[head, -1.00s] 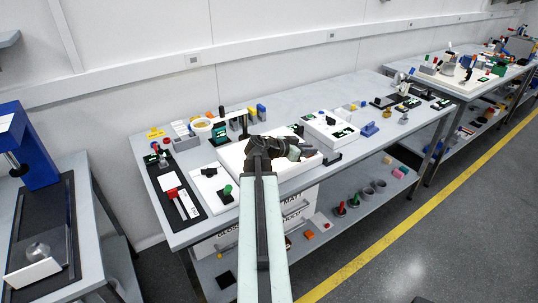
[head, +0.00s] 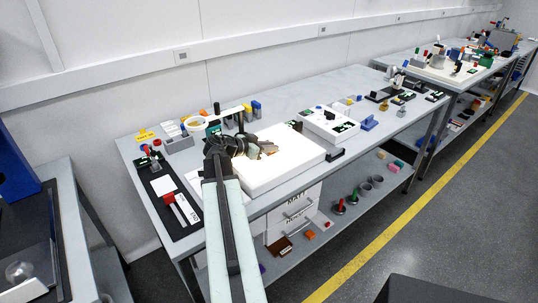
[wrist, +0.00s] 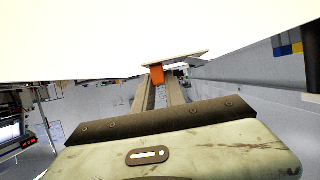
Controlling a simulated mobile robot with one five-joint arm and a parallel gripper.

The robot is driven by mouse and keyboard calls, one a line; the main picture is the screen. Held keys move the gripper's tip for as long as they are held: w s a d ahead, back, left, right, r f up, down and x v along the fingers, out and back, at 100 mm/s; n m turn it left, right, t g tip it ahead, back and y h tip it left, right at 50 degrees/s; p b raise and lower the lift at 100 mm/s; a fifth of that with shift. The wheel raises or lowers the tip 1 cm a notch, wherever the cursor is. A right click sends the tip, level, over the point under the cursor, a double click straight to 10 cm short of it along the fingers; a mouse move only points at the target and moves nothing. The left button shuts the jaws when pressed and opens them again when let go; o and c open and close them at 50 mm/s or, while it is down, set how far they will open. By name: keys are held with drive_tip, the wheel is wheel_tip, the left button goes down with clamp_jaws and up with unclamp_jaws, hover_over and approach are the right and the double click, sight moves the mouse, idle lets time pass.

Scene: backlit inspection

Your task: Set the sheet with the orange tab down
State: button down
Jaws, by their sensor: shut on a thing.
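My gripper (head: 264,151) is at the left part of the bright white light box (head: 285,172) on the bench, at its back-left side. In the wrist view my gripper's fingers (wrist: 157,80) are shut on the orange tab (wrist: 157,74). The sheet (wrist: 185,59) shows there as a thin grey-beige plate, seen nearly edge-on beyond the tab. The glowing white surface fills the top of the wrist view. I cannot tell whether the sheet touches it. In the head view the orange tab is too small to make out.
A black tray (head: 170,199) with a red-handled tool lies left of the light box. A white box (head: 330,122) with dark and green parts stands to its right. Bottles and small containers line the back. A yellow tag (head: 145,134) stands at the back left.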

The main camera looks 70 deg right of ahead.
drive_tip(key=shift+s, duration=0.1)
drive_tip(key=shift+s+d+f, duration=0.1)
drive_tip(key=shift+f, duration=0.15)
drive_tip(key=c, duration=1.4)
unclamp_jaws()
drive_tip(key=shift+r, duration=0.1)
drive_tip(key=shift+r, duration=0.15)
drive_tip(key=p+v, duration=0.5)
drive_tip(key=v, duration=0.6)
drive_tip(key=shift+r, duration=0.2)
drive_tip(key=shift+w+a, duration=0.25)
drive_tip(key=shift+a, duration=0.2)
